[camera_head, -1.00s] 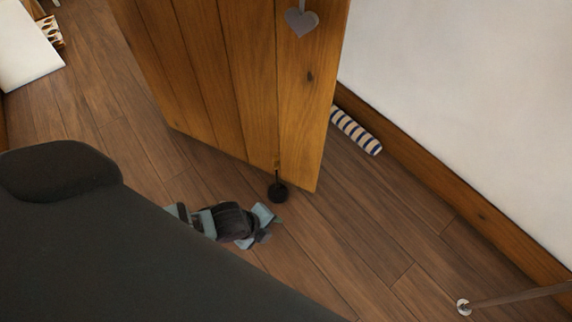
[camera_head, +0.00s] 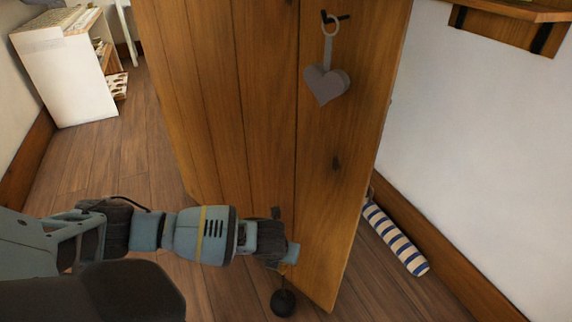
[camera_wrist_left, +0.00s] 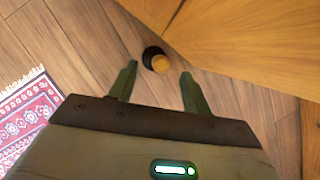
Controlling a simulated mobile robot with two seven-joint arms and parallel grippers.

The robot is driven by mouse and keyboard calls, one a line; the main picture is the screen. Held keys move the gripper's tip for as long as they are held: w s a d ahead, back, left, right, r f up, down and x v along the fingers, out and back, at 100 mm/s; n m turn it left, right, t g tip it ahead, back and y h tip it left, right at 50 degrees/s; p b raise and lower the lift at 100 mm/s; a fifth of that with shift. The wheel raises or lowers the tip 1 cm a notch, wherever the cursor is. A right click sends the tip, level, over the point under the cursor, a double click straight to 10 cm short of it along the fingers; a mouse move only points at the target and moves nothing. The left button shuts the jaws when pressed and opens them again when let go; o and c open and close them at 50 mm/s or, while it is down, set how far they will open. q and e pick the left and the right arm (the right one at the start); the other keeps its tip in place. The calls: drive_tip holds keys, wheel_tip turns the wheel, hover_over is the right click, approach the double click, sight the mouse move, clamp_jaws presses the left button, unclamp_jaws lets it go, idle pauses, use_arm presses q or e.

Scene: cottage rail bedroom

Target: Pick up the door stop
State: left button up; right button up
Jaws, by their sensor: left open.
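The door stop (camera_head: 283,302) is a small dark round piece on the floor at the foot of the wooden door (camera_head: 240,90). In the left wrist view the door stop (camera_wrist_left: 153,59) has a black rim and a tan top, beside the door's edge. My left gripper (camera_head: 290,254) is in front of the door, just above the door stop in the head picture. In the wrist view its two fingers (camera_wrist_left: 159,68) are apart, with the door stop between and slightly beyond the tips. Nothing is held. My right gripper is not in view.
A grey heart (camera_head: 326,85) hangs from a hook on the door. A blue-and-white striped roll (camera_head: 396,239) lies along the right wall. A white shelf unit (camera_head: 65,75) stands at the back left. A red patterned rug (camera_wrist_left: 35,115) shows in the wrist view.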

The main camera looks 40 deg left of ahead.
use_arm(q)
drive_tip(key=b+x, duration=0.1)
drive_tip(key=x, duration=0.1)
drive_tip(key=shift+f, duration=0.3)
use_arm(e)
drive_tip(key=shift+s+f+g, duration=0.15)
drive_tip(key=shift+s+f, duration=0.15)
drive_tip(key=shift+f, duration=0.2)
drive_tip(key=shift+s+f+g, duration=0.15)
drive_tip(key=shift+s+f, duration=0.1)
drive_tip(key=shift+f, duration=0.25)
use_arm(q)
drive_tip(key=b+x, duration=0.3)
drive_tip(key=x, duration=0.2)
drive_tip(key=shift+d+f+b, duration=0.1)
drive_tip(key=shift+d+b, duration=0.1)
drive_tip(key=shift+b, duration=0.15)
drive_tip(key=shift+c, duration=0.6)
clamp_jaws()
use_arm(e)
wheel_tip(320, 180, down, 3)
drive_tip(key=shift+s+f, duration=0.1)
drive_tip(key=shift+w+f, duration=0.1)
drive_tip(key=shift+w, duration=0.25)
use_arm(q)
drive_tip(key=shift+s, duration=0.1)
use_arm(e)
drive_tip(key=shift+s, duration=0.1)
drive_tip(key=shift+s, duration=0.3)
